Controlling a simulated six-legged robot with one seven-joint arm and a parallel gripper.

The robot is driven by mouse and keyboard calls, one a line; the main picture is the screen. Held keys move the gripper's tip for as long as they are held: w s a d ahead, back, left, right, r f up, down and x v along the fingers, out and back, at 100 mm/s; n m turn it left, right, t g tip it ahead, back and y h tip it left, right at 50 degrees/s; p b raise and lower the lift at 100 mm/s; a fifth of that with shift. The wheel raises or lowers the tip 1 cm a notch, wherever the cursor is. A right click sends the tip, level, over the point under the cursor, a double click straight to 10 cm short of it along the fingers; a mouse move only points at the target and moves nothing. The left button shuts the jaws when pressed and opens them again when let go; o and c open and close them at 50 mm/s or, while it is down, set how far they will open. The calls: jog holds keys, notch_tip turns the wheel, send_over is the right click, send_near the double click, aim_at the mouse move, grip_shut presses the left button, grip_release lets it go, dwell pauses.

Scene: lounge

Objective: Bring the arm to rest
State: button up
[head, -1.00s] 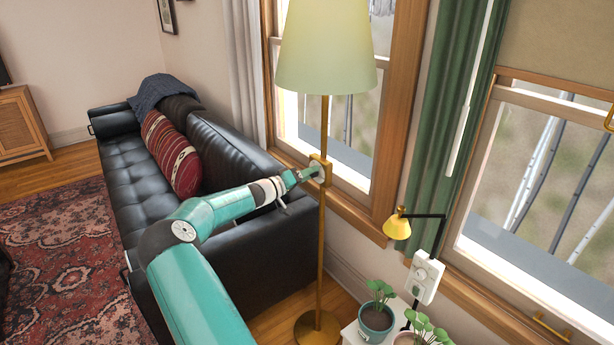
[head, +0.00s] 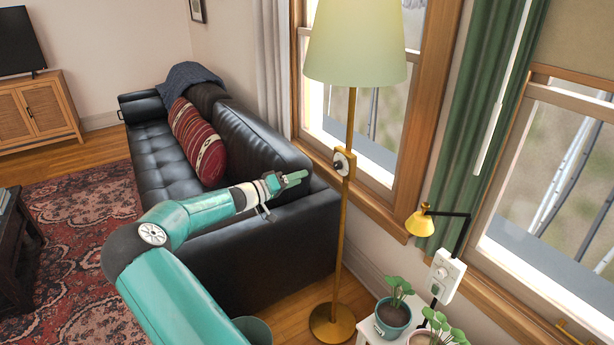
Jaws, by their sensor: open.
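My gripper (head: 290,180) is at the end of my teal arm, near the middle of the head view. It points right toward the floor lamp and is open, with nothing seen between its fingers. The floor lamp has a pale green shade (head: 357,42), a brass pole (head: 343,235) and a square brass fitting with a round knob (head: 343,163). A gap shows between my fingertips and the knob. My arm is still stretched out in front of the black sofa's near end.
The black leather sofa (head: 255,140) stands behind my arm, with a red striped cushion (head: 198,140). A white stand with potted plants (head: 393,313) and a yellow wall lamp (head: 421,222) are at right. A dark table (head: 18,245) stands at left on the patterned rug (head: 75,225).

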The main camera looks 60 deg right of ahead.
jog(key=shift+w+a, duration=0.1)
jog(key=shift+a, duration=0.05)
dwell(0.3)
jog(key=s+a+r+n+t+y, duration=0.15)
jog(key=a+t+y, duration=0.35)
jog(key=a, duration=1)
jog(key=a+r+n+t+y, duration=0.25)
jog(key=a+y, duration=0.35)
jog(key=a, duration=0.9)
jog(key=s+a+r+n+t+y, duration=0.1)
jog(key=s+a+r+n+t, duration=0.1)
jog(key=a, duration=0.6)
jog(key=s+a+r+n+t+y, duration=0.2)
jog(key=s+a+n, duration=0.2)
jog(key=a, duration=0.5)
jog(key=s+a+r+n+t+y, duration=0.2)
jog(key=s+a, duration=0.3)
jog(key=a, duration=0.4)
jog(key=shift+r+n, duration=0.5)
jog(key=shift+n, duration=0.1)
jog(key=shift+s+a, duration=0.1)
jog(key=shift+s, duration=0.05)
